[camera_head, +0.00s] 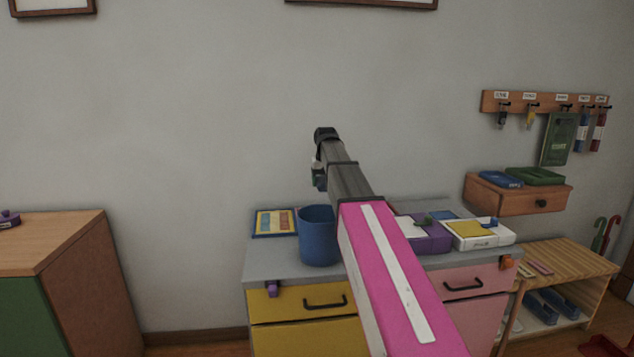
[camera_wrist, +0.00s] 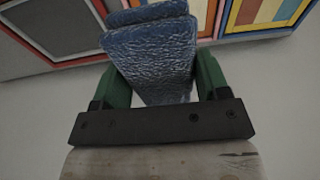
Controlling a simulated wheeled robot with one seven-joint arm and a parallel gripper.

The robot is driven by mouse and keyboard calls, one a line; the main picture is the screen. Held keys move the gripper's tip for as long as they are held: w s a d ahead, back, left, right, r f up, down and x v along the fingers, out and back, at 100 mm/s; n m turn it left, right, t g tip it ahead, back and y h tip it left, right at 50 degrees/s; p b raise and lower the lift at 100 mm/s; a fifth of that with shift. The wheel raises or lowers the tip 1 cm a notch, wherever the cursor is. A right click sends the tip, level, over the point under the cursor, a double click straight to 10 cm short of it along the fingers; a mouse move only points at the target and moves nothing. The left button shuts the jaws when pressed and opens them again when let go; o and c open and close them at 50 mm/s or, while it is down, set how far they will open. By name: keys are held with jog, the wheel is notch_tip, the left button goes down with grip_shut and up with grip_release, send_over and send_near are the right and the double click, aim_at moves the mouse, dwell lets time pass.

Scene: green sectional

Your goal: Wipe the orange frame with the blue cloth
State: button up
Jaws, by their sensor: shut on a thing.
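My gripper (camera_wrist: 152,78) has green fingers, shut on the blue cloth (camera_wrist: 155,55), a textured blue piece that sticks out past the fingertips. In the head view my gripper (camera_head: 319,176) hangs small and partly hidden at the end of my arm, above the blue bin. No orange frame is clearly seen in the head view.
A blue bin (camera_head: 318,236) and a colourful framed panel (camera_head: 275,222) stand on the grey cabinet top (camera_head: 268,263). Purple and white trays (camera_head: 480,234) lie to the right, partly behind my arm. A wall drawer (camera_head: 517,194) and key rack (camera_head: 545,103) are farther right.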

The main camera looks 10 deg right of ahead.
jog(key=shift+w+a+f, duration=0.1)
jog(key=shift+w+f, duration=0.05)
jog(key=shift+f, duration=0.3)
jog(key=shift+w+a+f, duration=0.1)
jog(key=shift+w+f, duration=0.05)
jog(key=shift+f, duration=5.45)
jog(key=shift+f, duration=0.6)
jog(key=shift+w, duration=0.1)
